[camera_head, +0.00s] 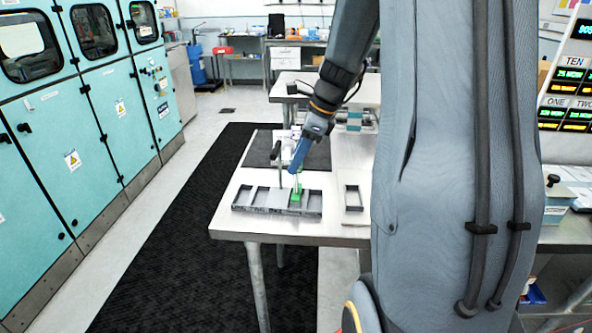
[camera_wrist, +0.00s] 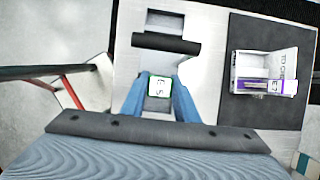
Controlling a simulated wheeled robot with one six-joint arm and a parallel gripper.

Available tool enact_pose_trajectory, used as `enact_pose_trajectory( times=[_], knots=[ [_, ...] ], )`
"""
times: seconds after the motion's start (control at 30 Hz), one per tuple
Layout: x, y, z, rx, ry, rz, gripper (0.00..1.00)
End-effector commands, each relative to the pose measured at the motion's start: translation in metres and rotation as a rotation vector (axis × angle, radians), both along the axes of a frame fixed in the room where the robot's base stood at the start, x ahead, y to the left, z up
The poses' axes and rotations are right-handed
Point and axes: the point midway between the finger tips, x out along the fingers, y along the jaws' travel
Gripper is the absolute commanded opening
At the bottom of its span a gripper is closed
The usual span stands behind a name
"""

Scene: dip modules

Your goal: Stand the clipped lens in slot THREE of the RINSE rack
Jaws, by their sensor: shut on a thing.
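My gripper (camera_wrist: 159,84) is shut on the clipped lens, whose white, green-edged label (camera_wrist: 159,87) shows between the blue fingers in the wrist view. In the head view the gripper (camera_head: 294,171) points down over the grey slotted rack (camera_head: 246,209) near the table's front edge. A green piece (camera_head: 296,196) shows below the fingers, at the slots right of the rack's middle. I cannot tell if it is seated in a slot or just above one. Slot markings are too small to read.
My arm hides the table's right part.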

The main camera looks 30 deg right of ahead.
Motion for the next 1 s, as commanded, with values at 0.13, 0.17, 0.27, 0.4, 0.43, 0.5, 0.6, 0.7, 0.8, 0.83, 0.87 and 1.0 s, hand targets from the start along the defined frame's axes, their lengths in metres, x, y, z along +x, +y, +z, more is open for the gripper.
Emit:
enact_pose_trajectory(
  times=[0.13,0.17,0.27,0.4,0.43,0.5,0.6,0.7,0.8,0.83,0.87,1.0],
  knots=[
    [-0.001,0.001,-0.017,0.002,0.004,0.002,0.00],
    [-0.001,0.001,-0.022,0.002,0.004,0.001,0.00],
    [-0.001,0.002,-0.033,0.001,0.003,0.002,0.00],
    [0.000,0.002,-0.035,-0.001,0.000,0.003,0.00],
    [0.000,0.002,-0.035,-0.001,0.000,0.003,0.00],
    [0.000,0.002,-0.035,-0.001,0.000,0.003,0.00],
    [0.000,0.002,-0.037,-0.001,0.000,0.003,0.00],
    [0.000,0.002,-0.038,-0.001,0.000,0.004,0.36],
    [0.000,0.002,-0.038,-0.001,0.000,0.004,0.46],
    [0.000,0.002,-0.038,-0.001,0.000,0.004,0.46],
    [0.000,0.002,-0.037,-0.001,0.000,0.004,0.46],
    [0.000,0.002,-0.037,-0.001,0.000,0.003,0.46]
  ],
)
